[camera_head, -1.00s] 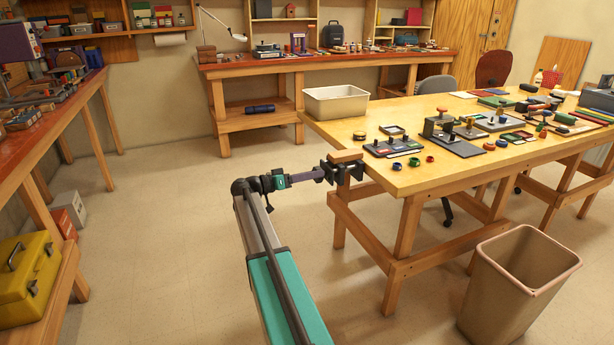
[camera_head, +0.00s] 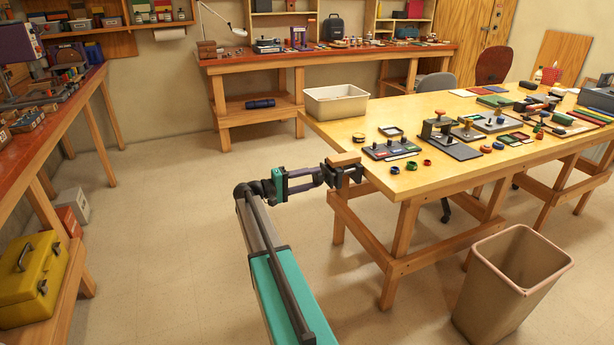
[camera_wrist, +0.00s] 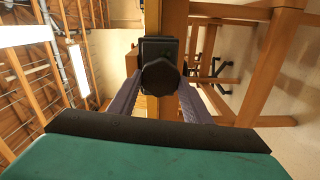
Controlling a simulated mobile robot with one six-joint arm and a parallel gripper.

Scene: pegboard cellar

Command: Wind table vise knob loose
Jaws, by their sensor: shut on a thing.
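The table vise (camera_head: 347,174) is a dark clamp on the left edge of the yellow-topped workbench (camera_head: 440,185), with a light wooden block (camera_head: 343,158) at its top. Its knob (camera_wrist: 160,76) is black and faceted, and faces me in the middle of the wrist view, in front of the vise's dark body (camera_wrist: 158,45). My gripper (camera_head: 322,177) reaches the vise from the left in the head view. Its two purple-grey fingers stand on either side of the knob in the wrist view and are shut on it. The fingertips are partly hidden behind the knob's sides.
Small fixtures and coloured rings (camera_head: 411,165) lie on the bench near the vise. A cream bin (camera_head: 336,103) stands on its far left corner. A beige waste bin (camera_head: 512,285) stands on the floor at front right. The floor left of the bench is clear.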

